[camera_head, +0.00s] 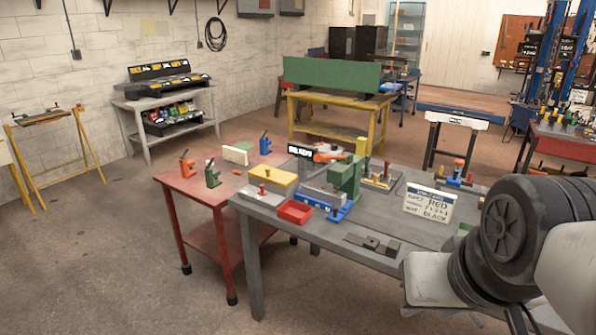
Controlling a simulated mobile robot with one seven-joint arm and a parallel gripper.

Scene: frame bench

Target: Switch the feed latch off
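No part can be surely told as the feed latch at this size. Three small lever devices stand on the red table: an orange one (187,164), a green one (212,174) and a blue one (265,143). Each has a short upright or tilted lever; their on or off positions cannot be read. On the grey bench is a green press-like machine (345,178) on a blue base (330,208). A white placard (428,204) there shows the words RED and BLACK; its smaller text is unclear. My arm fills the lower right; my gripper's fingers do not show.
A yellow-legged table (335,103) stands behind.

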